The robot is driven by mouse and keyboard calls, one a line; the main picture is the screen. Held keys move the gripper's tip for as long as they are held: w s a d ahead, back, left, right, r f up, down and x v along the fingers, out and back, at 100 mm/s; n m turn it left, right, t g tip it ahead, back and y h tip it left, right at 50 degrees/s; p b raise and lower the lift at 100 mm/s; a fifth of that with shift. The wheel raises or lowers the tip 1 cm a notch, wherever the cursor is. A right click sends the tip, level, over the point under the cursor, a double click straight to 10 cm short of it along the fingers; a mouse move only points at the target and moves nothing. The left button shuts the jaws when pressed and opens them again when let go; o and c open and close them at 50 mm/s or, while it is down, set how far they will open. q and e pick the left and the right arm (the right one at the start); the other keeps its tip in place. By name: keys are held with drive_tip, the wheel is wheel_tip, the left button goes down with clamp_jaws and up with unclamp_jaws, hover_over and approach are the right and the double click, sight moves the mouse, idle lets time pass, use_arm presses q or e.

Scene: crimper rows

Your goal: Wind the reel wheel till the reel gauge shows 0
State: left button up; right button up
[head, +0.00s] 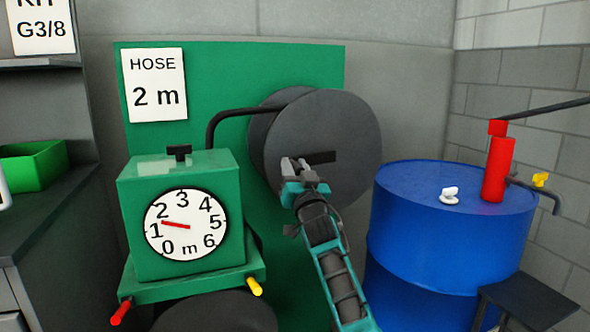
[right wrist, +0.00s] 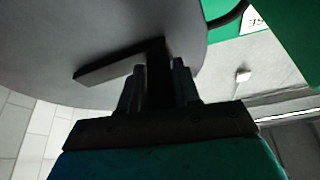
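The reel wheel (head: 345,115) is a large grey disc in front of a green panel. A dark crank bar (head: 322,157) crosses its face; the bar also shows in the right wrist view (right wrist: 105,68). My right gripper (head: 299,172) is at the crank's end. In the right wrist view its two fingers (right wrist: 158,88) stand on both sides of the dark crank grip (right wrist: 157,65) and appear closed on it. The reel gauge (head: 187,243) is a white dial on a green box; its red needle (head: 176,224) points between 1 and 2. My left gripper is not in view.
A sign (head: 154,85) reads "HOSE 2 m". A black hose (head: 235,112) runs from the box to the reel. A blue drum (head: 425,245) with a red pump (head: 497,168) stands close on the right. A shelf with a green bin (head: 35,165) is on the left.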

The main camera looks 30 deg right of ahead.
clamp_jaws()
drive_tip(key=shift+f, duration=0.15)
wheel_tip(320, 180, down, 3)
drive_tip(key=n+y, duration=0.3)
drive_tip(key=n, duration=0.3)
drive_tip(key=n+g+y+p, duration=0.4)
drive_tip(key=n+y, duration=0.2)
drive_tip(key=n, duration=1.5)
approach(335, 192)
drive_tip(key=w, duration=0.4)
drive_tip(key=shift+w+a, duration=0.2)
drive_tip(key=shift+a, duration=0.1)
